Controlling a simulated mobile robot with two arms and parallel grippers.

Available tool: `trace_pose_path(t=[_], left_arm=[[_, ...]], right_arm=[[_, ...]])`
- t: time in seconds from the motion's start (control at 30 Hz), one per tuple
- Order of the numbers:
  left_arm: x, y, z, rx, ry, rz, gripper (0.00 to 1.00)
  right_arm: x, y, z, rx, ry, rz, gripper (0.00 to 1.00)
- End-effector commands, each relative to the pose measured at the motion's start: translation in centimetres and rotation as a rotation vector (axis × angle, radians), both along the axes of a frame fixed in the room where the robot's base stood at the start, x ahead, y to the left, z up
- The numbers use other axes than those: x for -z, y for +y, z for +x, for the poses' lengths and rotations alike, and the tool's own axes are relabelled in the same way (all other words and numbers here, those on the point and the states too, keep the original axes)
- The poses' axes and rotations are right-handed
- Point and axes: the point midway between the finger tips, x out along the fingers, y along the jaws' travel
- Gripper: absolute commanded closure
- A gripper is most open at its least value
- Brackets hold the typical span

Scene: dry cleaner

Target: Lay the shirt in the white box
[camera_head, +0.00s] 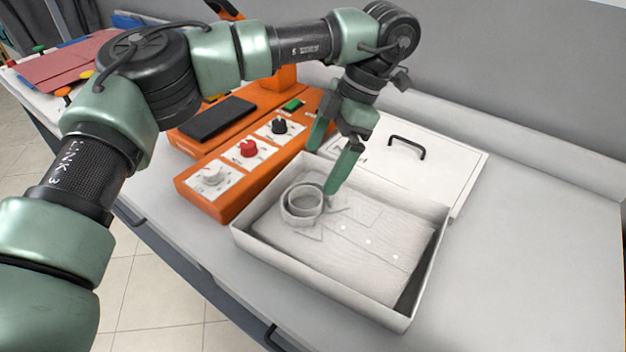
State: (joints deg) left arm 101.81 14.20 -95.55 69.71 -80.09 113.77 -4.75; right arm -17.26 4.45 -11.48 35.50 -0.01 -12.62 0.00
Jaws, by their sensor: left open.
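A folded pale grey striped shirt (350,250) lies flat inside the open white box (318,282). Its rolled collar (302,203) stands up at the box's left end, and a few small buttons show down its front. My left gripper (326,168) is open, with its green fingers pointing down over the far left part of the box. One fingertip is close to the collar; whether it touches the shirt I cannot tell. My right gripper is not in view.
A white lid with a black handle (406,146) lies behind the box. An orange control unit (235,190) with several knobs stands left of it. A red folded cloth (68,62) lies at the far left. The counter (530,250) is clear on the right.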

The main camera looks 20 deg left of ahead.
Motion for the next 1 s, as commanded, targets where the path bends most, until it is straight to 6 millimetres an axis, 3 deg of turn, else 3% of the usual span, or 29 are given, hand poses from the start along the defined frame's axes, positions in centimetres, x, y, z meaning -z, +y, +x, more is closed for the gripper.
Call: trace_pose_path(t=[0.2, 0.73, 0.87, 1.0], left_arm=[[-2.1, -0.8, 0.5, 0.001, 0.0, 0.001, 0.0], [-2.8, -0.8, 0.5, 0.001, 0.001, 0.001, 0.0], [-5.6, -0.8, 0.5, 0.0, -0.001, 0.0, 0.0], [-10.8, -0.8, 0.5, 0.0, -0.001, 0.0, 0.0]], right_arm=[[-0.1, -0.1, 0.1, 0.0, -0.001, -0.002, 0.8], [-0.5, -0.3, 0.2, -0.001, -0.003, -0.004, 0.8], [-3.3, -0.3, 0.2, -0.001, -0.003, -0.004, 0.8], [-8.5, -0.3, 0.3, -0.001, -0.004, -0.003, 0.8]])
